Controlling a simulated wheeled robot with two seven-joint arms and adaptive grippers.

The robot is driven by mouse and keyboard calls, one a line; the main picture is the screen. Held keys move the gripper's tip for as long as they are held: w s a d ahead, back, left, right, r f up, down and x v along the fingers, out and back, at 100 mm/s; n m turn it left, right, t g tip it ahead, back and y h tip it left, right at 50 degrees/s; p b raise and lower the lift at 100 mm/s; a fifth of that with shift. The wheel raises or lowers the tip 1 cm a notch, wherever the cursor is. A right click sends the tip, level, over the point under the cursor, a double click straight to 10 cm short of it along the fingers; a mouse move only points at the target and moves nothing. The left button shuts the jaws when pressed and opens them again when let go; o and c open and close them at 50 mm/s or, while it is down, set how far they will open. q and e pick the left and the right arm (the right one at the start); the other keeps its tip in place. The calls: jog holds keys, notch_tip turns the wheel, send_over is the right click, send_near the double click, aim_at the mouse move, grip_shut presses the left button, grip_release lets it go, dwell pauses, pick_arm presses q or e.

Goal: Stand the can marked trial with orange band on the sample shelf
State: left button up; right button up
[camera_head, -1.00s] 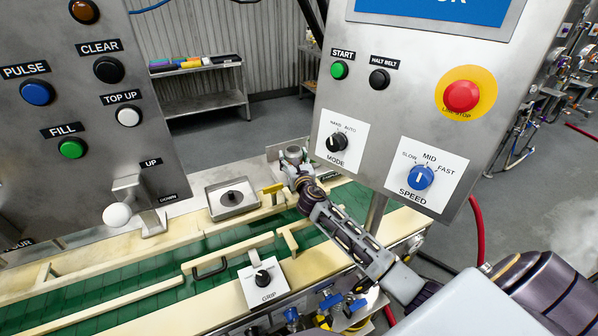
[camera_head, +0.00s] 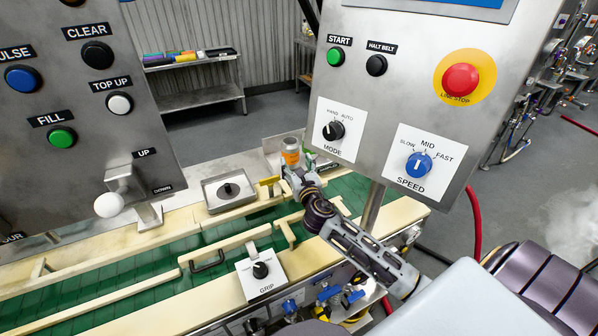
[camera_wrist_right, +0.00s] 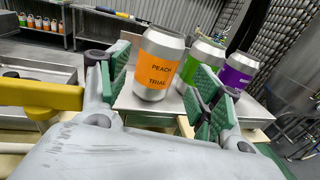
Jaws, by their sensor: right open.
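The can with the orange band (camera_head: 290,152) stands upright on a pale metal shelf (camera_wrist_right: 128,103) beyond the belt. In the right wrist view the can (camera_wrist_right: 158,66) reads PEACH TRIAL. Cans with a green band (camera_wrist_right: 203,58) and a purple band (camera_wrist_right: 238,75) stand to its right on the same metal surface. My right gripper (camera_head: 297,173) is open just on the near side of the orange-banded can. In the wrist view its green pads lie left and right of the can, with a visible gap on the left. My left gripper is not in view.
The control panel (camera_head: 400,100) hangs close above my right arm. The green belt (camera_head: 150,258) with pale rails runs in front. A yellow part (camera_wrist_right: 40,95) is close to the left finger.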

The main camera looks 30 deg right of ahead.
jog(key=shift+v, duration=1.45)
jog(key=shift+s, duration=0.1)
